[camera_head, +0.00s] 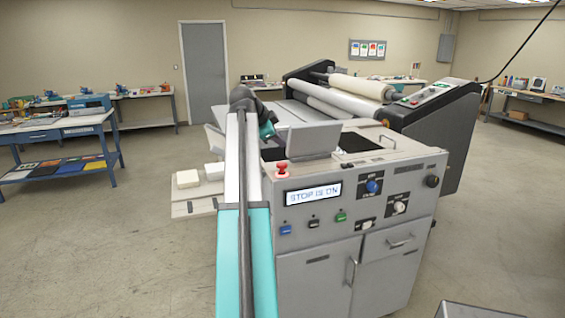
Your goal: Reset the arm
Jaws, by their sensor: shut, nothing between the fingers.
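My arm (244,210) reaches forward from the bottom of the head view, with a teal section near me and a silver one beyond. It ends in a dark joint (242,97) and a teal wrist part (267,130) over the left side of the grey laminator cabinet (350,245). I cannot make out my gripper's fingers; they are hidden behind the arm or the wrist. A red mushroom button (282,169) sits on the cabinet's top left edge. The cabinet's display (314,193) appears to read "STOP IS ON".
A raised grey panel (313,140) stands close right of the wrist. The large roller machine (430,125) is behind. A side shelf with pale blocks (187,179) lies left of the arm. A blue workbench (60,129) stands far left. Floor at left is open.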

